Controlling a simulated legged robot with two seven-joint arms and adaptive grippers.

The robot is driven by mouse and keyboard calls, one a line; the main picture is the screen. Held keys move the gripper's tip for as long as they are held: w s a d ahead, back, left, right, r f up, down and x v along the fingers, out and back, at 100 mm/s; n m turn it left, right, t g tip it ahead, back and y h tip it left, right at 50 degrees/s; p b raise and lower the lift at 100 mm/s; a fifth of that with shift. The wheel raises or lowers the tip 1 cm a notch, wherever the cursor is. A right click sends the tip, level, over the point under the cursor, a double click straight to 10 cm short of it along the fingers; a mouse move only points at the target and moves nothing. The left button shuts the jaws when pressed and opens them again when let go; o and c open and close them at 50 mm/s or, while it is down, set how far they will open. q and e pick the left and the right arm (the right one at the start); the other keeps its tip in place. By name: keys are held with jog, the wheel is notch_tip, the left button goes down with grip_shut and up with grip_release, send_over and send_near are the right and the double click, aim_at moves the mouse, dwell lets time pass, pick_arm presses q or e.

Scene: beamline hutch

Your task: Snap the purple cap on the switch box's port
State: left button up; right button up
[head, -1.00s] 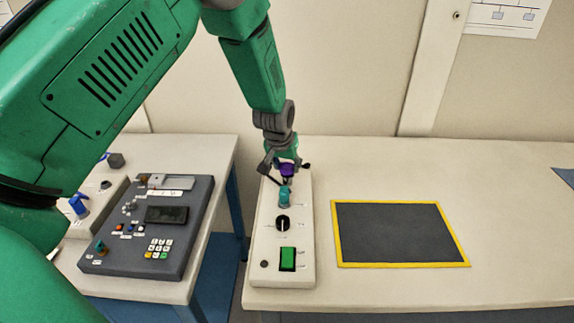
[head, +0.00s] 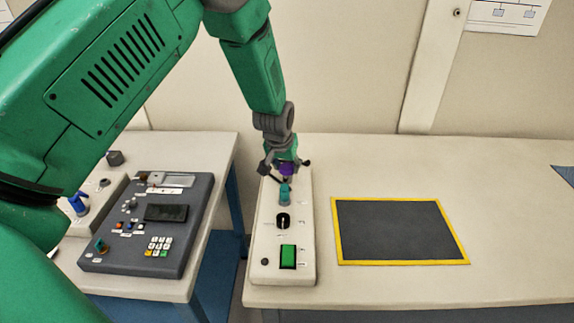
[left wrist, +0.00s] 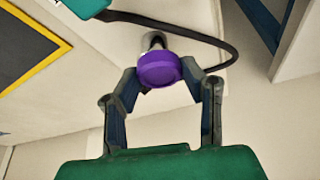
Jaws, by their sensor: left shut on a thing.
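The purple cap (head: 286,169) is between the fingers of my left gripper (head: 285,166), at the far end of the white switch box (head: 266,240). In the left wrist view, my left gripper (left wrist: 160,82) is shut on the purple cap (left wrist: 158,69), one finger on each side. A dark cylindrical part, likely the port (left wrist: 156,42), shows just beyond the cap. I cannot tell whether cap and port touch. The box also carries a teal part (head: 285,193), a black knob (head: 283,220) and a green switch (head: 288,257). My right gripper is not in view.
A black mat with a yellow border (head: 336,232) lies right of the box on the white table (head: 500,180). A dark cable (left wrist: 222,45) curves beside the cap. A grey control panel (head: 190,215) stands on the left table, across a gap.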

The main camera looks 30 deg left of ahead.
pick_arm(q)
jog(key=shift+a+f, duration=0.1)
jog(key=shift+a, duration=0.1)
jog(key=o, duration=0.8)
jog(key=shift+r, duration=0.45)
jog(key=v, duration=1.1)
jog(key=shift+s+d, duration=0.1)
jog(key=shift+s, duration=0.1)
